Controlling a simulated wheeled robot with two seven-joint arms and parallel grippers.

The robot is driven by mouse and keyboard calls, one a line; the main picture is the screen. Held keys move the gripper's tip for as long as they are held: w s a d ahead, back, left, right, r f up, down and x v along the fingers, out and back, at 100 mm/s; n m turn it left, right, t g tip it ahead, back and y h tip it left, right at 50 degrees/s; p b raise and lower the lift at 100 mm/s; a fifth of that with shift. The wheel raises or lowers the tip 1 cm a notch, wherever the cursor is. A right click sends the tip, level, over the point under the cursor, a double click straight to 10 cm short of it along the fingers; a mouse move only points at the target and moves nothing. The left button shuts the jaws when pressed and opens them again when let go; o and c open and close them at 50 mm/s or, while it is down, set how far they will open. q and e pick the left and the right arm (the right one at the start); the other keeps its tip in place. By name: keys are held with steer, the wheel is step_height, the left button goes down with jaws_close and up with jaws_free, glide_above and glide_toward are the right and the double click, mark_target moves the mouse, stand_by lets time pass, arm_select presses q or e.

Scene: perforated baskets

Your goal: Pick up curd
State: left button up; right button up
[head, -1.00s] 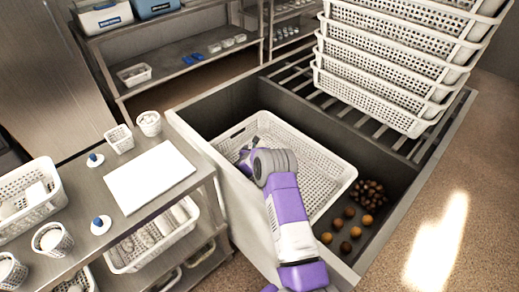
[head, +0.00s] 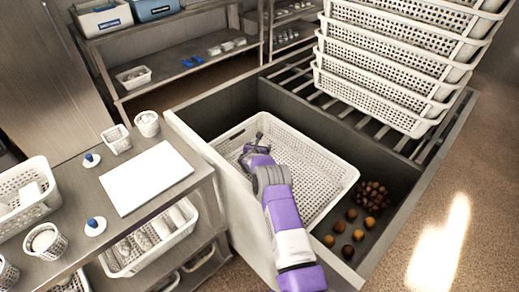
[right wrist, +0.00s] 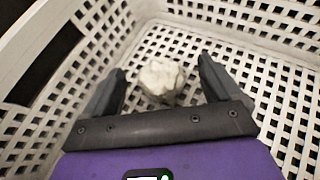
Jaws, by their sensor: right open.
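The curd, a rough white lump (right wrist: 161,79), lies on the floor of the white perforated basket (right wrist: 85,95) in the right wrist view. My right gripper (right wrist: 160,88) is open, with its dark fingers on either side of the lump. I cannot tell whether they touch it. In the head view my right gripper (head: 258,140) reaches down into the same white basket (head: 340,172), which sits in a grey bin. I cannot make out the curd there. My left gripper is not in view.
The grey bin's wall (head: 215,185) stands close along my right arm. Brown round items (head: 348,233) lie in the bin's right compartment. Stacked white baskets (head: 385,85) stand on a slatted rack behind. A shelf unit with a white board (head: 150,178) stands at left.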

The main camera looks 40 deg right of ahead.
steer(key=c, duration=1.1)
steer(key=shift+r, duration=0.1)
steer(key=shift+c, duration=0.2)
step_height(320, 180, up, 10)
steer(key=p, duration=0.3)
